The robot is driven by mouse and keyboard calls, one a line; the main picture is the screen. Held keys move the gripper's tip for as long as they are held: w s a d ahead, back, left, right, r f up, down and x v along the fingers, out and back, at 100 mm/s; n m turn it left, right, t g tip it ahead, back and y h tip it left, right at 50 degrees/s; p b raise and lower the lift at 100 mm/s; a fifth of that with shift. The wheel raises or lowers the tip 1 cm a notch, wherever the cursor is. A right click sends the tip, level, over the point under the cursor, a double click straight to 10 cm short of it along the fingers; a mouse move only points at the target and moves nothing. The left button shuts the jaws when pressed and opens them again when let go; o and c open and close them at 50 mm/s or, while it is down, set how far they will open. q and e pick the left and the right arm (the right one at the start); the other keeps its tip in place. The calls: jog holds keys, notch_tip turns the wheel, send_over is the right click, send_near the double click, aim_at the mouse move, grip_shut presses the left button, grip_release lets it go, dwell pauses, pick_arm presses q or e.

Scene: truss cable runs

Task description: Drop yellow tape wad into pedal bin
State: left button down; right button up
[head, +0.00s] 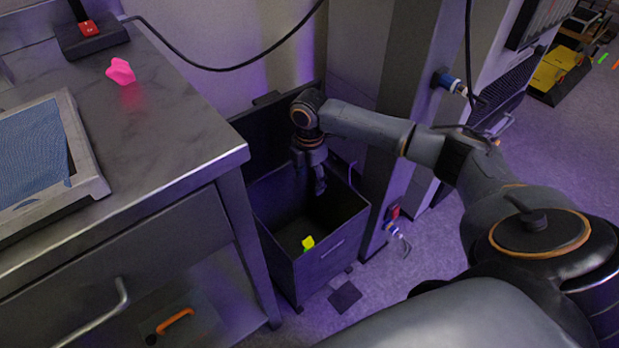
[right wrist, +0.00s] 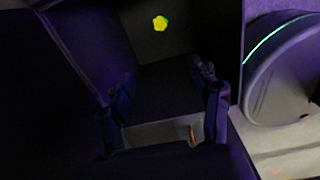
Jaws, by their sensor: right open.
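The yellow tape wad (head: 308,243) shows inside the opening of the dark pedal bin (head: 330,246), close to its front wall. I cannot tell whether it rests on the bin floor. The bin's lid is up at the back. My right gripper (head: 311,182) hangs over the bin, pointing down, open and empty, apart from the wad. In the right wrist view the yellow wad (right wrist: 160,23) lies beyond the open fingers (right wrist: 163,88), against the dark bin interior. My left gripper is not in view.
A steel counter (head: 175,128) stands left of the bin, with a pink wad (head: 121,71) and a blue-meshed tray (head: 35,155) on top. A grey post (head: 398,140) with cable connectors stands close on the bin's right. A black cable (head: 230,67) hangs behind.

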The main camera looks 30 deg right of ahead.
notch_tip(320, 180, up, 12)
jog(key=shift+f, duration=0.25)
dwell(0.5)
